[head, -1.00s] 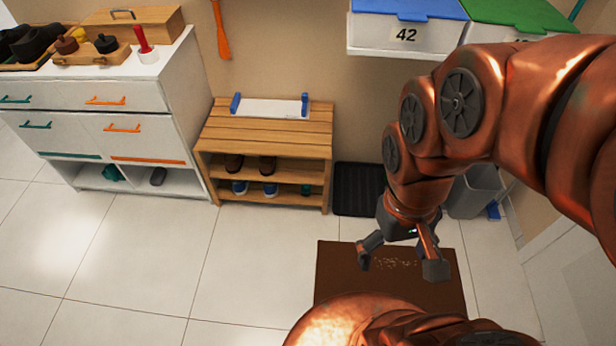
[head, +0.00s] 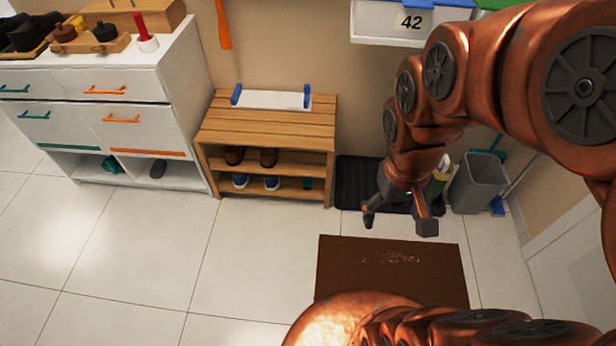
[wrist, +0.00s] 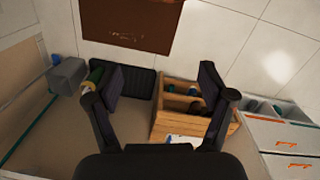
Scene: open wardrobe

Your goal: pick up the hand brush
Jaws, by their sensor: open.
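My gripper (head: 398,222) hangs open and empty above the floor, between the brown doormat and the black tray. In the wrist view my gripper (wrist: 161,82) shows its two dark fingers spread wide with nothing between them. I cannot make out for certain a hand brush in either view. Small brown and black knobbed items (head: 103,43) sit in a wooden tray (head: 92,53) on the white cabinet at the left, too small to identify. A blue-ended tool (head: 498,206) stands on the floor beside the grey bin, perhaps a broom.
The brown doormat (head: 390,278) lies on the tiles. The black tray (head: 360,180), a green-and-white item (head: 440,180) and the grey bin (head: 478,182) are by the wall. A wooden shoe bench (head: 265,125) and white cabinet (head: 120,100) stand left. Open floor lies before them.

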